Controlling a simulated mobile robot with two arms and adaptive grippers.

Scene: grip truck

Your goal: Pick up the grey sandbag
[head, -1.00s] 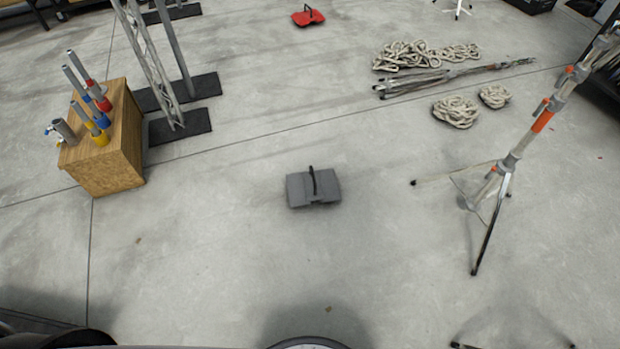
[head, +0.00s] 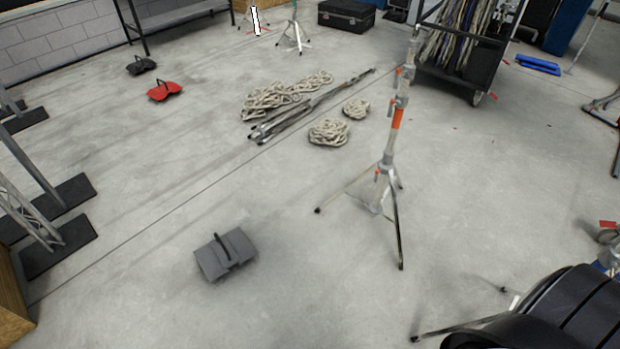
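The grey sandbag (head: 226,256) lies flat on the concrete floor in the lower left-middle of the head view. It has two grey lobes and a dark handle strap standing up across its middle. Nothing touches it, and clear floor surrounds it. Neither of my grippers shows in the head view.
A tripod stand (head: 388,165) stands right of the sandbag, its legs spread. Coiled ropes (head: 328,132) and folded poles lie behind. A red sandbag (head: 164,91) and a black one (head: 141,65) lie farther back. Truss bases (head: 57,243) stand left. A cable cart (head: 455,60) is back right.

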